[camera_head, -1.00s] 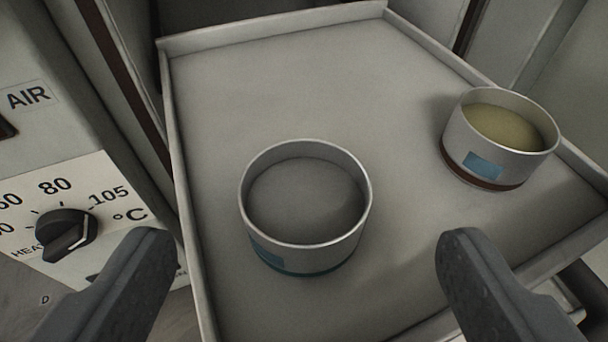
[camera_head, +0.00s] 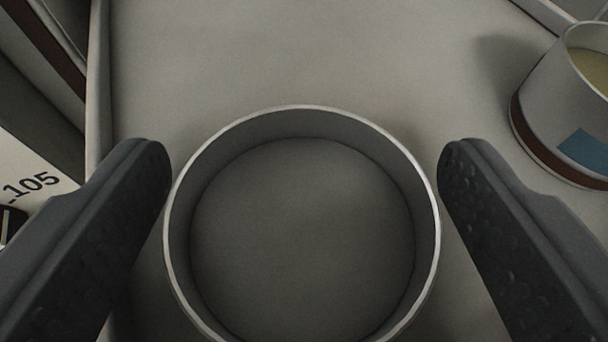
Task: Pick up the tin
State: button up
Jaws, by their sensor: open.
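A round, empty grey metal tin (camera_head: 302,240) stands upright on a grey tray, large in the lower middle of the view. Its lower front is cut off by the bottom edge. My gripper (camera_head: 305,165) is open, with one dark finger on each side of the tin. The left finger is very close to the tin's rim, and the right finger has a small gap to it. I cannot tell whether the left finger touches. A second tin (camera_head: 550,110), with pale yellowish contents, a blue label and a brown base band, stands at the right edge, partly out of view.
The grey tray (camera_head: 290,50) is bare behind the tin. Its raised left rim (camera_head: 98,90) runs near the left finger. A panel with a dial scale (camera_head: 35,180) lies beyond that rim at the left.

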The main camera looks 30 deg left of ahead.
jog(key=c, duration=1.1)
jog(key=shift+r, duration=0.15)
